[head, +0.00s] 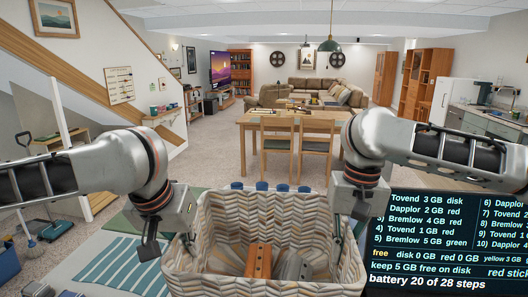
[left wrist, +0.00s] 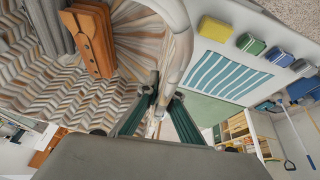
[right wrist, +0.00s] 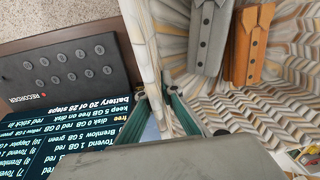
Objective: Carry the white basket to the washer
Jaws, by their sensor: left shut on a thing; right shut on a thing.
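The white basket (head: 320,222) has a tan and grey chevron pattern and stands upright in front of me. An orange buttoned garment (head: 258,262) and a grey one (head: 293,268) lie in it; both also show in the left wrist view. My left gripper (head: 170,243) is shut on the basket's left rim, and the pale rim passes between its fingers in the left wrist view (left wrist: 160,95). My right gripper (head: 350,232) is shut on the right rim, as the right wrist view (right wrist: 155,98) shows. I cannot make out a washer; a white appliance (head: 450,98) stands at the right.
A wooden table (head: 250,122) with chairs (head: 278,138) stands ahead, with carpet around it. A counter with a sink (head: 485,120) runs along the right. A black text screen (head: 455,240) is close at right. A blue-striped mat (head: 125,260) and a broom (head: 55,228) are at left.

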